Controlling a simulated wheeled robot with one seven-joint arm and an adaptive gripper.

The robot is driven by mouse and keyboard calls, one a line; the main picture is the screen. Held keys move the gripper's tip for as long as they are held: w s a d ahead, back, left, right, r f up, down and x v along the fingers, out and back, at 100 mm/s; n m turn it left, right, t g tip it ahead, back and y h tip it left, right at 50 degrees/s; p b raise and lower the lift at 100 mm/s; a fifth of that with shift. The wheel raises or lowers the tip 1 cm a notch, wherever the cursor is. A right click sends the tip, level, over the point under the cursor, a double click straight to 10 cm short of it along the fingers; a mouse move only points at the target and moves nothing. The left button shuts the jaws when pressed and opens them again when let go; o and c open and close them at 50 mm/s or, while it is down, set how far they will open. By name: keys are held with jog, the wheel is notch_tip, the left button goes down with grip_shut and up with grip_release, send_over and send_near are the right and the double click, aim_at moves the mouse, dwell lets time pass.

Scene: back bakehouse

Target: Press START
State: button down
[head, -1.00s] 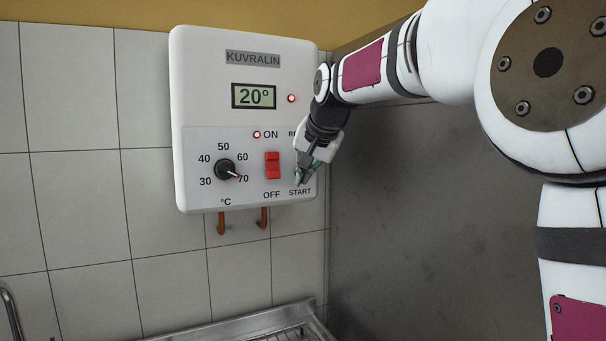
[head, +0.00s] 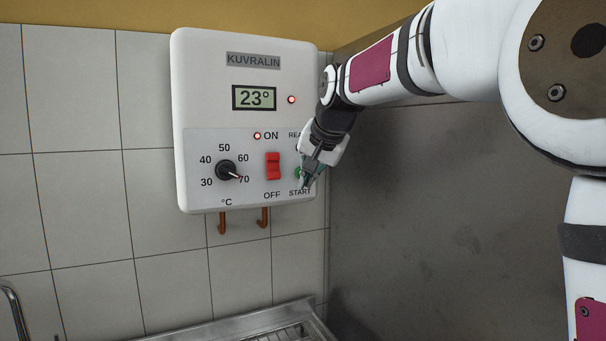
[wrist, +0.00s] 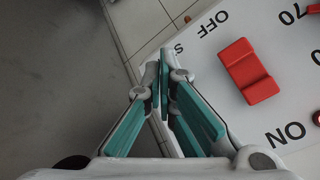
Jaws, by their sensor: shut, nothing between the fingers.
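The white heater box (head: 220,80) hangs on the tiled wall. Its display (head: 254,97) reads 23°. A sliver of the green START button (head: 297,173) shows above the START label, at the lower right of the panel; the rest is hidden behind my gripper. My gripper (head: 306,184) is shut and empty, its tips in front of the panel beside the green button. Whether they touch it cannot be told. In the wrist view the closed fingertips (wrist: 165,55) lie over the panel's edge, and the button is hidden.
A red rocker switch (head: 272,165) sits just left of START, close to my fingers. A dial (head: 226,171) points near 70. The ON lamp (head: 257,136) and a lamp by the display (head: 291,99) glow red. A grey side wall (head: 430,210) stands close on the right.

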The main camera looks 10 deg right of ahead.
jog(key=s+p, duration=0.1)
jog(key=s, duration=0.1)
jog(key=s+d, duration=0.1)
jog(key=s, duration=0.1)
jog(key=shift+s+r+p, duration=0.1)
jog(key=shift+s+p, duration=0.25)
jog(key=shift+p, duration=0.05)
dwell(0.4)
jog(key=s+f+n+g, duration=0.1)
jog(key=s+f, duration=0.4)
jog(key=s, duration=0.6)
jog(key=s+f+n+g, duration=0.1)
jog(key=s+f+n, duration=0.2)
jog(key=s, duration=0.9)
jog(key=s+f+n+g, duration=0.1)
jog(key=s+f, duration=0.5)
jog(key=s, duration=0.6)
jog(key=shift+d+f+n+h, duration=0.15)
jog(key=shift+f+n+h, duration=0.25)
jog(key=shift+n, duration=0.2)
